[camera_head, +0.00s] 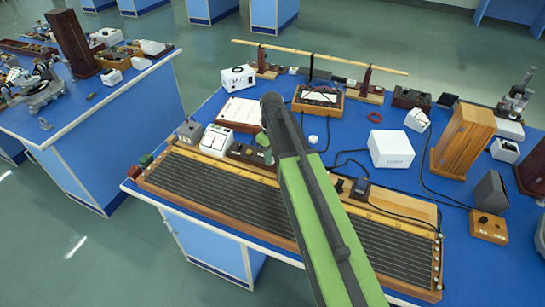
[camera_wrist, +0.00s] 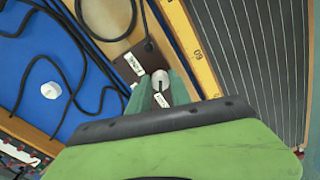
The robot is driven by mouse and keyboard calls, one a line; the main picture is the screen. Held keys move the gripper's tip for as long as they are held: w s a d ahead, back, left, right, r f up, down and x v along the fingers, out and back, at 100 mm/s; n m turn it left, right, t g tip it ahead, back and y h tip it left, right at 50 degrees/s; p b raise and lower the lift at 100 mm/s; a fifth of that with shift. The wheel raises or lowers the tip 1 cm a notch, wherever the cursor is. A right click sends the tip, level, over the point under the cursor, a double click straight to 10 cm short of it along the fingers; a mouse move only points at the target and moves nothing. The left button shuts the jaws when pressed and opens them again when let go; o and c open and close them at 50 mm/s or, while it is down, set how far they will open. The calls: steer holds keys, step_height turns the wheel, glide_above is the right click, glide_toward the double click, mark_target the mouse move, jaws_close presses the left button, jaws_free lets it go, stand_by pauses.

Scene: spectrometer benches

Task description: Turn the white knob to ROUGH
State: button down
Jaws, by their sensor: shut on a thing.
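A small white knob (camera_wrist: 160,80) stands on a dark brown block in the wrist view. The two green-grey fingers of my gripper (camera_wrist: 160,88) are on either side of it, shut on it. A small white tag with dark lettering (camera_wrist: 161,100) lies just below the knob, and another white tag (camera_wrist: 135,64) is above left; I cannot read either one. In the head view my gripper (camera_head: 264,141) is low over the dark block (camera_head: 245,154) at the back edge of the long wire board, and my arm hides the knob.
The long board with parallel wires (camera_head: 215,188) runs along the bench front. A white meter box (camera_head: 217,140) stands left of my gripper. Black cables (camera_wrist: 88,60) and a loose white cap (camera_wrist: 51,90) lie nearby. A white box (camera_head: 391,149) stands to the right.

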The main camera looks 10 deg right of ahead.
steer(key=shift+s+n, duration=0.1)
steer(key=shift+n, duration=0.2)
steer(key=c, duration=1.2)
jaws_free()
steer(key=shift+o, duration=0.2)
step_height(320, 180, up, 18)
steer(key=p, duration=1.7)
steer(key=shift+f, duration=0.25)
steer(key=shift+f, duration=0.1)
